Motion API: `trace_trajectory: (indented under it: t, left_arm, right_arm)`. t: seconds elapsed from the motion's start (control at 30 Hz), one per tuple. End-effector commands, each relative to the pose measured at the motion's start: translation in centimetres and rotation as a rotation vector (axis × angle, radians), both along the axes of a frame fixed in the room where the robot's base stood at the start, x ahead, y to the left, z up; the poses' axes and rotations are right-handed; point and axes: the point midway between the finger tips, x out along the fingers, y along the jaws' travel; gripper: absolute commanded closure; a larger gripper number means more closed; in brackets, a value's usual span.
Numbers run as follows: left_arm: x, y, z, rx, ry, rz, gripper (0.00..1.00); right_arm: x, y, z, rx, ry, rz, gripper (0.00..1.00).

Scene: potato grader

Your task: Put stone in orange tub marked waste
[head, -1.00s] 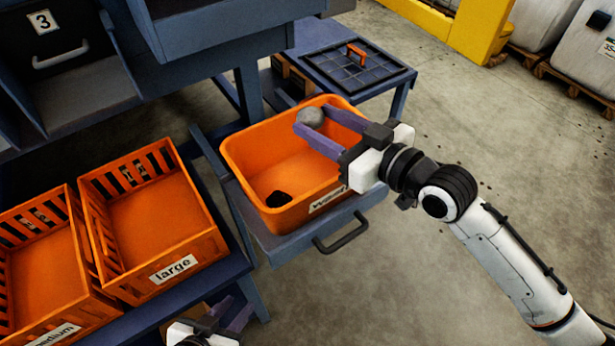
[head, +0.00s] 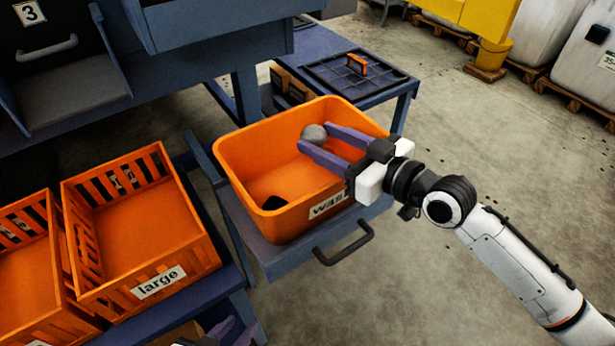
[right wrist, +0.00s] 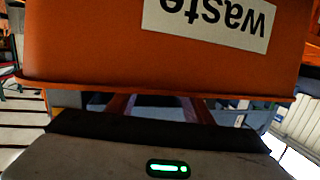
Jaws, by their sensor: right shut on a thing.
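The grey, rounded stone (head: 314,132) is between the fingertips of my right gripper (head: 322,143), which is shut on it. The gripper reaches in from the right over the rim of the orange tub (head: 235,172), with the stone over the tub's inside near the back right. The tub carries a white "waste" label (head: 328,205), partly covered by my gripper. In the right wrist view the tub wall and its upside-down label (right wrist: 208,18) fill the top, and the stone is hidden. My left gripper (head: 232,333) shows only its finger tips at the bottom edge, apart and empty.
A dark lump (head: 273,203) lies in the tub. The tub stands on a blue shelf with a handle (head: 343,243). An orange crate marked "large" (head: 205,255) stands to the left, another crate beside it. A low table with a black gridded tray (head: 330,75) is behind.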

Motion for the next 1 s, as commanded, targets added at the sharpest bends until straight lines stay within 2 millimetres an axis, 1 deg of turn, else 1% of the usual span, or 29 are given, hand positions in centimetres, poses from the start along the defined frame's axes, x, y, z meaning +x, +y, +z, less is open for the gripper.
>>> trace_trajectory:
  t: [0.17, 0.2, 0.27, 0.3, 0.33, 0.67, 0.77, 1.0]
  left_arm:
    - [-0.4, 0.0, -0.1, 0.000, 0.006, -0.001, 0.69]
    - [-0.4, 0.1, -0.1, 0.001, 0.007, -0.001, 0.69]
    - [-0.4, 0.1, -0.1, 0.002, 0.008, -0.002, 0.69]
    - [-0.4, 0.2, -0.1, 0.004, 0.007, -0.003, 0.69]
    - [-0.4, 0.2, -0.1, 0.004, 0.007, -0.003, 0.69]
    - [-0.3, 0.2, -0.1, 0.006, 0.004, -0.004, 0.69]
    - [-0.1, 0.3, 0.1, 0.007, 0.000, -0.004, 0.69]
    - [0.3, 0.3, 0.3, 0.007, -0.008, -0.004, 0.69]
  right_arm:
    - [0.0, 0.0, 0.2, 0.001, -0.001, 0.000, 0.79]
    - [0.0, 0.0, 0.2, 0.001, -0.001, 0.000, 0.52]
    - [0.0, 0.0, 0.2, 0.001, -0.001, 0.000, 0.42]
    - [0.0, 0.0, 0.2, 0.001, -0.001, 0.000, 0.35]
    - [0.0, 0.0, 0.1, 0.001, -0.001, 0.000, 0.32]
    - [-0.2, -0.3, 0.0, -0.001, 0.002, 0.000, 0.32]
    - [-0.9, -1.1, 0.2, -0.002, 0.001, -0.001, 0.32]
    - [-4.1, -4.6, 0.8, -0.005, 0.002, -0.001, 0.32]
